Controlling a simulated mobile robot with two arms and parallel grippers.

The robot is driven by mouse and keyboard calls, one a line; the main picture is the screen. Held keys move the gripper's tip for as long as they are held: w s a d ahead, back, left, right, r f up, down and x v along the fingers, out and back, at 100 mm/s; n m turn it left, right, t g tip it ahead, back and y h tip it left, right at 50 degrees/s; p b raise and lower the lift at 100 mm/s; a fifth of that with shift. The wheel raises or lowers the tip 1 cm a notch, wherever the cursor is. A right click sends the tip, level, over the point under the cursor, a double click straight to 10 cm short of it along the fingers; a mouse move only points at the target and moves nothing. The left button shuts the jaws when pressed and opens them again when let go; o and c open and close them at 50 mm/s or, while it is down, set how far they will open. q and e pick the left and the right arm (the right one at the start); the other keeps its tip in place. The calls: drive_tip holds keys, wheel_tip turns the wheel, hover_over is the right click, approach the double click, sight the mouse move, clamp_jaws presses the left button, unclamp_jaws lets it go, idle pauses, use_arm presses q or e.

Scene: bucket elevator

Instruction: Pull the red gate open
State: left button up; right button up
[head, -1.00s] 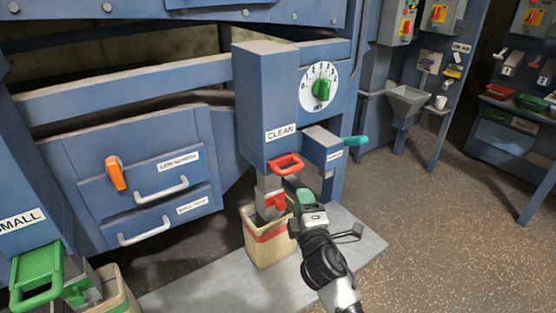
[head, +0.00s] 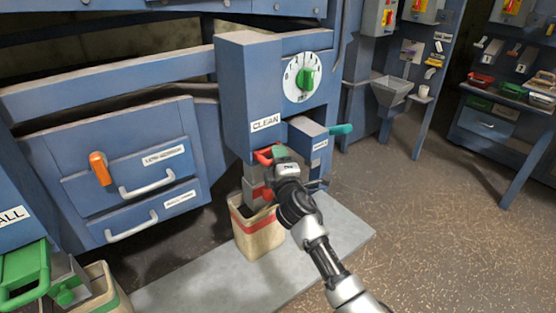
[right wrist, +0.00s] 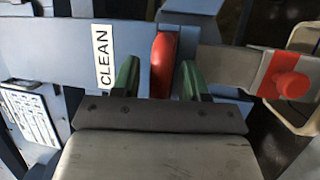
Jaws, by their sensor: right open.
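The red gate handle (head: 263,155) sticks out below the blue chute box labelled CLEAN (head: 250,100). My right gripper (head: 278,153) is at this handle and hides part of it. In the right wrist view, the red handle (right wrist: 162,62) lies between the two green fingers of my open right gripper (right wrist: 160,80). A gap shows on either side of it, and I cannot tell how deep it sits between the fingers. My left gripper is not in view.
A sack with a red band (head: 258,235) hangs open under the spout, close below my right gripper. A red knob (right wrist: 292,85) sits on the grey spout. A teal handle (head: 341,130) is to the right. The floor at right is clear.

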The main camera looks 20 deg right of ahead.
drive_tip(key=c, duration=0.7)
clamp_jaws()
drive_tip(key=shift+s+d, duration=0.1)
drive_tip(key=shift+s, duration=0.2)
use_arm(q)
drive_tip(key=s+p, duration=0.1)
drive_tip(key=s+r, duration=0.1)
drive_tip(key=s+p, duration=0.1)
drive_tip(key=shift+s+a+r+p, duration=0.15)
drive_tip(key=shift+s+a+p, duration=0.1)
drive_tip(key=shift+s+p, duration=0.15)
use_arm(e)
drive_tip(key=s, duration=0.1)
drive_tip(key=s+d, duration=0.1)
drive_tip(key=s, duration=0.1)
drive_tip(key=s+d, duration=0.1)
drive_tip(key=s, duration=0.1)
drive_tip(key=shift+s+f, duration=0.1)
drive_tip(key=shift+s, duration=0.05)
drive_tip(key=o, duration=0.7)
unclamp_jaws()
drive_tip(key=shift+s, duration=0.15)
